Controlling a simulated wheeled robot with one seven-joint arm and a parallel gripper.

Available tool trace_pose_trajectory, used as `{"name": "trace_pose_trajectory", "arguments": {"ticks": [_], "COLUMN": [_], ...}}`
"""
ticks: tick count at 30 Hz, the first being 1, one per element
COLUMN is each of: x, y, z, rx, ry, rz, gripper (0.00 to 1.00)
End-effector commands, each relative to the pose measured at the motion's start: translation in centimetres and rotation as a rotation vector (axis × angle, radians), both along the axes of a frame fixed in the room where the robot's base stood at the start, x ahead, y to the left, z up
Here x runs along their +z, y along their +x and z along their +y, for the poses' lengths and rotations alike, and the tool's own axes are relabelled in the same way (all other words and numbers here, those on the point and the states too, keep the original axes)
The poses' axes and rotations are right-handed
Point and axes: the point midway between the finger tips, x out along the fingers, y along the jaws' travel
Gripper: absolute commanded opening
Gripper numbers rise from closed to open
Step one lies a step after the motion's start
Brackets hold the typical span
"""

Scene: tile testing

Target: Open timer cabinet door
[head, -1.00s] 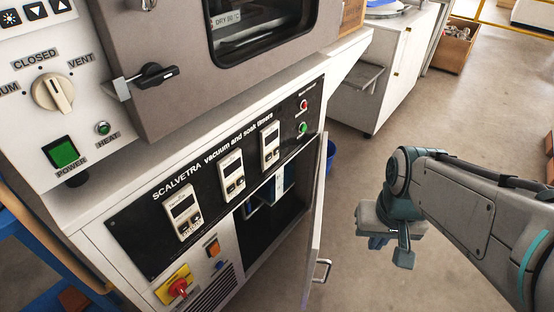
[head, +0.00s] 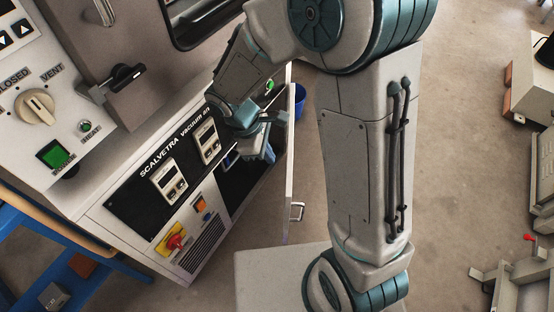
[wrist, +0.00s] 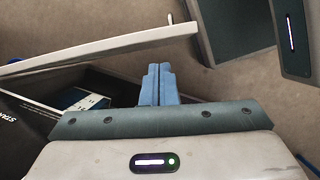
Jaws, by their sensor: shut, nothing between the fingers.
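The timer cabinet door (head: 290,170) stands open, swung out from the cabinet front, and shows nearly edge-on. Its metal handle (head: 297,211) is on the outer face near the free edge. My gripper (head: 268,155) is in front of the cabinet opening, on the inner side of the door. In the wrist view the blue fingers (wrist: 158,84) are together and empty, pointing toward the door's inner side. The door (wrist: 100,44) crosses the upper left there, apart from the fingertips as far as I can tell. The dark cabinet interior (wrist: 25,125) shows at lower left, partly hidden by my gripper.
A red knob (head: 175,242) is on the cabinet front. A blue bin (head: 299,100) stands behind the door. Floor to the right is clear near the door.

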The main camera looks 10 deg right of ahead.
Motion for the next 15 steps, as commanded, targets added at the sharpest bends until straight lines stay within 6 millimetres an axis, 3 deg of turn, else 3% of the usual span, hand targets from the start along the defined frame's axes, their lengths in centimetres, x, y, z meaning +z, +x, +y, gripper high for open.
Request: {"name": "trace_pose_trajectory", "arguments": {"ticks": [3,8,15], "x": [-0.3,-1.7,-5.8], "y": [0.2,0.2,-0.1], "z": [1.0,1.0,-0.6], "rx": [0.075,0.100,0.097], "ry": [-0.009,-0.013,-0.012], "rz": [0.028,0.038,0.038], "gripper": [0.00,0.00,0.00]}}
